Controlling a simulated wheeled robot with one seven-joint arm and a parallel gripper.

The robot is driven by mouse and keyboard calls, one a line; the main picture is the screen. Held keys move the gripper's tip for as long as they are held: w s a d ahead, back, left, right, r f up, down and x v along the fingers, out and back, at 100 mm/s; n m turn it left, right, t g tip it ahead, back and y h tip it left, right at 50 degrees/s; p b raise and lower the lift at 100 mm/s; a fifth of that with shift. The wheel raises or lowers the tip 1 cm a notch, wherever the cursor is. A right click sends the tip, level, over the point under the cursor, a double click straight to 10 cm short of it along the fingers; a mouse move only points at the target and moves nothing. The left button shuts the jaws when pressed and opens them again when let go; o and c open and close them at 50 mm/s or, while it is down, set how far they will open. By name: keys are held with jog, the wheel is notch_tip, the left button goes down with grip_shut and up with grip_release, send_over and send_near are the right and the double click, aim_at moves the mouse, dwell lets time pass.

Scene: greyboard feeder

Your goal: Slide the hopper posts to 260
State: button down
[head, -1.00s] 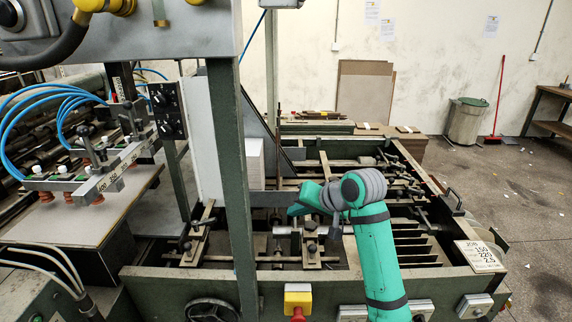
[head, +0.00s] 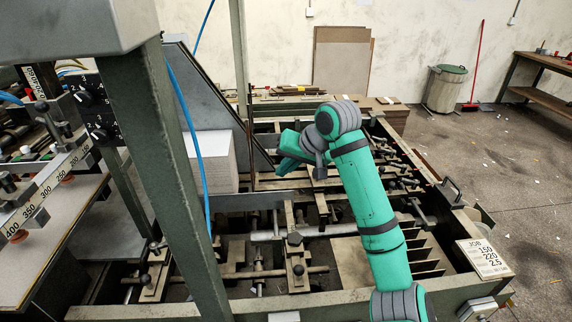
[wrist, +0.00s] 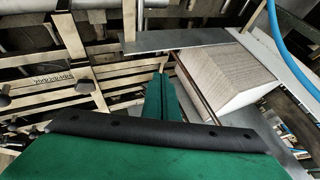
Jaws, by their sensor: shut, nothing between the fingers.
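The hopper holds a pale stack of board (head: 222,170), which also shows in the wrist view (wrist: 225,75). A thin dark upright rod (head: 251,155) stands at the stack's right side. Slotted bars with knobbed clamps, one at the middle (head: 297,258) and one at the left (head: 155,278), cross the machine bed. I cannot tell for sure which parts are the hopper posts. A small numbered scale (wrist: 54,78) shows in the wrist view, too small to read. My gripper (wrist: 161,88) is shut and empty, above the bed and right of the stack. Its tips are unclear in the head view.
A green machine column (head: 165,170) and a blue hose (head: 190,125) stand at the left. The suction-cup bar (head: 45,190) carries numbers from 150 to 400. A job card (head: 483,258) reads 150, 220, 2.5. Open floor lies at the right.

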jog(key=w+a+f, duration=0.3)
jog(key=a+f, duration=0.1)
jog(key=a, duration=0.2)
jog(key=shift+w+f, duration=0.15)
jog(key=shift+f, duration=0.15)
jog(key=shift+a, duration=0.15)
